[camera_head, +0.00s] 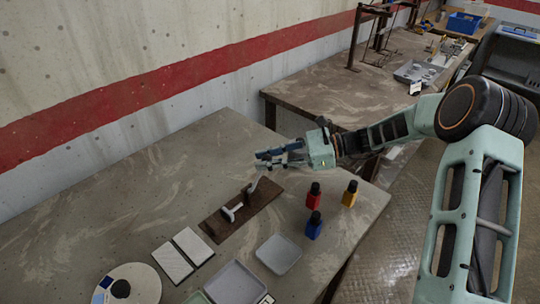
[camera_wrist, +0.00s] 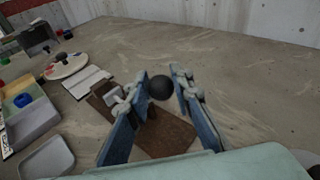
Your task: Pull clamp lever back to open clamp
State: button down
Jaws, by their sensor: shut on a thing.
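The clamp (camera_head: 232,212) is a small grey metal fitting on a brown base board (camera_head: 214,228), which lies on the near table. Its lever (camera_head: 252,187) rises from the board towards my gripper (camera_head: 263,160). In the wrist view the black ball knob (camera_wrist: 160,88) of the lever sits between the two blue fingers of my gripper (camera_wrist: 160,78). Part of the clamp shows behind the left finger in the wrist view (camera_wrist: 114,93). In the head view the knob is hidden by the fingers.
Red (camera_head: 313,196), yellow (camera_head: 350,194) and blue (camera_head: 314,226) bottles stand right of the board. A grey tray (camera_head: 279,254), white tiles (camera_head: 182,257) and a round plate (camera_head: 145,286) lie nearer. The table left of and behind the board is clear.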

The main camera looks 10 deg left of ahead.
aim_at(260, 172)
jog(key=shift+s+a+r+n+t+h, duration=0.4)
jog(key=shift+s+r+n+h, duration=0.1)
jog(key=shift+s+h, duration=0.1)
jog(key=shift+s+a+r+n+t+h, duration=0.25)
jog(key=shift+s+r+n+t+h, duration=0.15)
jog(key=shift+s+n+h, duration=0.15)
jog(key=shift+s+a+r+n+t+h+b, duration=0.15)
jog(key=shift+s+a+n+t+h+b, duration=0.45)
jog(key=shift+s, duration=0.2)
jog(key=shift+s+a+r+n+t+h+b, duration=0.1)
jog(key=shift+s+a+n+t+h+b, duration=0.35)
jog(key=shift+s+t, duration=0.3)
jog(key=shift+d, duration=0.1)
jog(key=c, duration=1.7)
grip_release()
jog(key=shift+s, duration=0.1)
jog(key=v, duration=1.2)
jog(key=shift+r, duration=0.1)
